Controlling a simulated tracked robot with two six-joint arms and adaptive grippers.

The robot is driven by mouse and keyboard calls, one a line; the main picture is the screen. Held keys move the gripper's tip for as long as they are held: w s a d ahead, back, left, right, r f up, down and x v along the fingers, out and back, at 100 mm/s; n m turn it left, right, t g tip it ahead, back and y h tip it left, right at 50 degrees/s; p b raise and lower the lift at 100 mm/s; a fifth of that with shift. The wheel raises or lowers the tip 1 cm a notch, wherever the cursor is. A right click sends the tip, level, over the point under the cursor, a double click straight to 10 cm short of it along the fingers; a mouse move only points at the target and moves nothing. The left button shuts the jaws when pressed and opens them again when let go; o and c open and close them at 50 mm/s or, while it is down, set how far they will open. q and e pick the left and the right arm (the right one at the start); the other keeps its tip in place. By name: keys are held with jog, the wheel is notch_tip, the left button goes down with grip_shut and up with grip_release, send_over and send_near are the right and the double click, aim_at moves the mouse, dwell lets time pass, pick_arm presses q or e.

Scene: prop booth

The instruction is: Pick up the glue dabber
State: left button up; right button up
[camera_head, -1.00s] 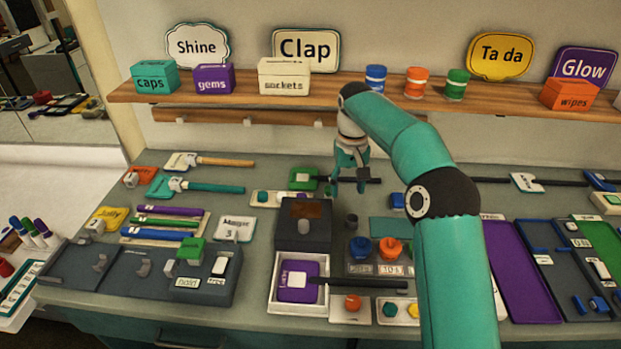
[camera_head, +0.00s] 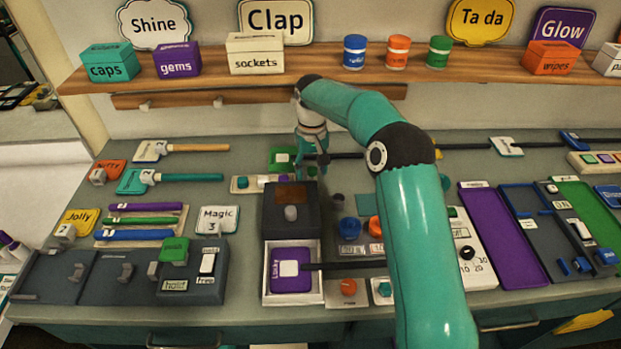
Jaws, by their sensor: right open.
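I cannot tell for sure which item is the glue dabber. My right gripper (camera_head: 311,160) is open and points down over the back middle of the table, at the black handle of a green-headed tool (camera_head: 282,159). The fingers overlap that handle close to the head; I cannot tell whether they touch it. Other handled tools are a teal one (camera_head: 135,181), a cream one with a wooden handle (camera_head: 150,151) and a purple "Lucky" paddle (camera_head: 290,256) in a white tray. My left gripper is not in view.
A dark box (camera_head: 275,223) with a grey knob stands in front of the gripper. Blue (camera_head: 350,229) and orange pots stand right of it, partly behind my arm. A wooden shelf (camera_head: 200,80) with boxes and jars runs along the back wall. Purple and dark trays (camera_head: 490,230) lie at right.

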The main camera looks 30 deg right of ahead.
jog(key=shift+f, duration=0.5)
grip_shut()
jog(key=shift+r, duration=0.15)
